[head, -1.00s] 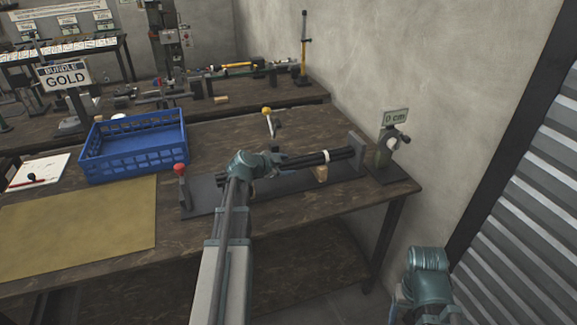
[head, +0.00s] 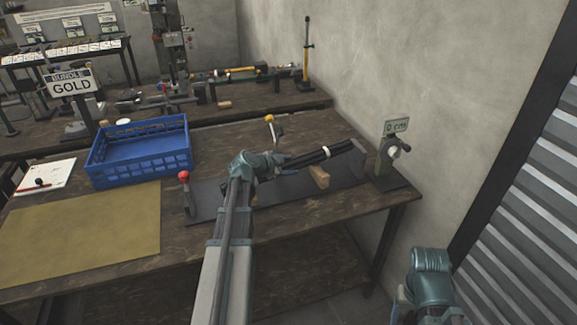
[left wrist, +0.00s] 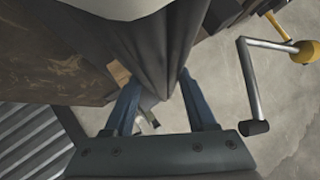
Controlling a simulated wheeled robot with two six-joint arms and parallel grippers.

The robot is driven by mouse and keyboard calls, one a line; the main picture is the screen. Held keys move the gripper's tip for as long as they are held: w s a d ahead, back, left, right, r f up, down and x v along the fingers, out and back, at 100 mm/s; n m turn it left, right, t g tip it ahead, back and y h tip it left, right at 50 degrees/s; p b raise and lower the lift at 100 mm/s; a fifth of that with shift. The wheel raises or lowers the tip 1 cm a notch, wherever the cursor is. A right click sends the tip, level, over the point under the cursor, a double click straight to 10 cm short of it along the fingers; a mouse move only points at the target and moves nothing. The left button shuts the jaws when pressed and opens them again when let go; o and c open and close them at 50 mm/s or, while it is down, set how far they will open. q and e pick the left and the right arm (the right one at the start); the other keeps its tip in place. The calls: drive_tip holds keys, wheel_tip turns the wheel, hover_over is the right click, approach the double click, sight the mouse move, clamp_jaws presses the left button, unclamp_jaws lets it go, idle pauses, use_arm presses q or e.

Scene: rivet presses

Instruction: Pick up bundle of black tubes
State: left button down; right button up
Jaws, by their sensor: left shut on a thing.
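My left gripper (head: 284,162) is shut on the bundle of black tubes (head: 306,160), near its left end. The bundle has a white band and slants up to the right, apparently a little above the wooden block (head: 319,177) on the dark fixture plate (head: 345,176). In the left wrist view, the bundle (left wrist: 150,45) looks dark and large between the two blue fingers (left wrist: 158,100). My teal right wrist shows at the lower right of the head view; its fingers cannot be made out clearly.
A blue crate (head: 140,166) stands left of the fixture, behind a yellow mat (head: 80,228). A red-knobbed lever (head: 186,190) and a yellow-knobbed lever (head: 271,126) stand near the plate.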

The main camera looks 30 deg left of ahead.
use_arm(q)
drive_tip(key=s+d+r+p, duration=0.1)
drive_tip(key=s+r, duration=0.1)
drive_tip(key=s, duration=1.4)
